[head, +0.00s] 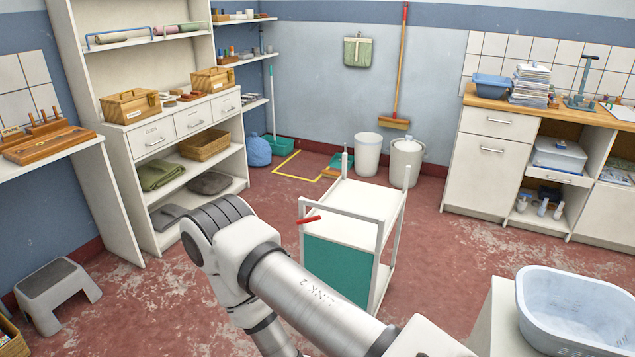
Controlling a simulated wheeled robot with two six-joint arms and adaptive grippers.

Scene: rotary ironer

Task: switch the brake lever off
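A red brake lever (309,220) shows at the near left side of a white trolley (366,200) with a green panel (336,269). The lever lies nearly level, with one end slightly lower to the left. It looks small here, and its pivot is hard to make out. One of my arms crosses the lower middle of the head view, in front of the trolley's lower part. Neither of my grippers is in the picture, so I cannot see where they are relative to the lever.
A pale blue basin (574,310) stands on a white surface at the lower right. A grey step stool (56,292) is at the lower left. White shelving (92,160) lines the left wall. White bins (406,162) stand behind the trolley. Red floor right of the trolley is clear.

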